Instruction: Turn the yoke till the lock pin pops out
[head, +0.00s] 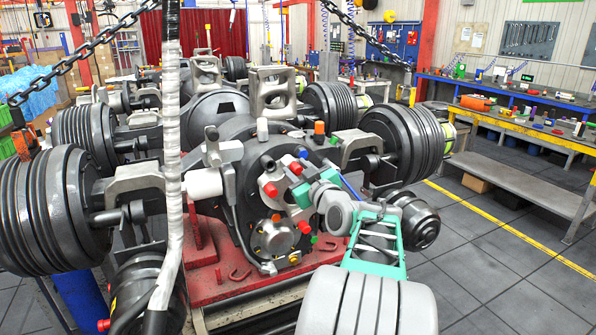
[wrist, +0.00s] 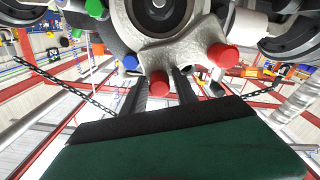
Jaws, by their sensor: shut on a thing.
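The yoke (head: 283,183), a silver casting with red caps, sits on the front of the dark axle housing (head: 238,190). In the wrist view a silver casting (wrist: 185,48) with a round dark centre fills the top, and red caps (wrist: 222,56) stand on its lower edge. My gripper (head: 303,192), teal in the head view, reaches the yoke's right side. In the wrist view my gripper (wrist: 160,88) has its two dark fingers on either side of a red-capped part of the casting. It is shut on the yoke. I cannot make out the lock pin.
A lower round silver flange (head: 273,238) is just below the yoke. A wrapped hose (head: 171,130) hangs at the left, and chains (head: 365,35) hang above. A red stand (head: 235,295) is under the axle. Open floor (head: 480,255) lies to the right, before the yellow workbench (head: 520,122).

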